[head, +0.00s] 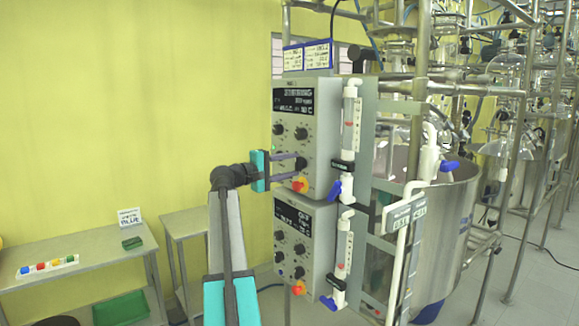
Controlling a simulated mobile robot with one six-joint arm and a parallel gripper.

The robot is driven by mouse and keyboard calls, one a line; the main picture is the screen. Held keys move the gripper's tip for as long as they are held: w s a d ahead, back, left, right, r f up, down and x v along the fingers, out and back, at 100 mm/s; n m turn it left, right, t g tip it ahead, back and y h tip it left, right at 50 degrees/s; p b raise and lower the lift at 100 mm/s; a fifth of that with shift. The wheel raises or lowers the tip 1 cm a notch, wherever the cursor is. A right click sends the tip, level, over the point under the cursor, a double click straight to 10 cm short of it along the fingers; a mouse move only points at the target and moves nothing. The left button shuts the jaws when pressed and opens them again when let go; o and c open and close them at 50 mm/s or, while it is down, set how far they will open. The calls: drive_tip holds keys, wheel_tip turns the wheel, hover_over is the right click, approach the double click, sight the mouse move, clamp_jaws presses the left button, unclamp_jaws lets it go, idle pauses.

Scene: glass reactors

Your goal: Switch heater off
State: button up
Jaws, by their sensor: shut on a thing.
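Two grey control boxes are mounted one above the other on the metal frame. The upper box (318,130) has a lit display (300,98), several black knobs and a red-and-yellow button (299,185). The lower box (318,225) has its own display (292,218), several knobs and a red-and-yellow button (298,287). Its display seems to read OFF; the upper text is too small to read surely. My gripper (300,162) reaches in from the left and is shut on the lower right knob (302,163) of the upper box. The fingers partly hide the box front.
White tubes with blue valve handles (334,190) stand just right of the boxes. A steel vessel (450,230) and metal frame fill the right. A side table (80,262) at left holds a strip of coloured blocks (48,266). The space before the yellow wall is open.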

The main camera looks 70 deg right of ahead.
drive_tip(key=shift+w+r, duration=0.1)
drive_tip(key=o, duration=1)
drive_tip(key=shift+d, duration=0.1)
drive_tip(key=shift+o, duration=0.3)
drive_tip(key=b+v, duration=0.3)
drive_tip(key=v, duration=1.1)
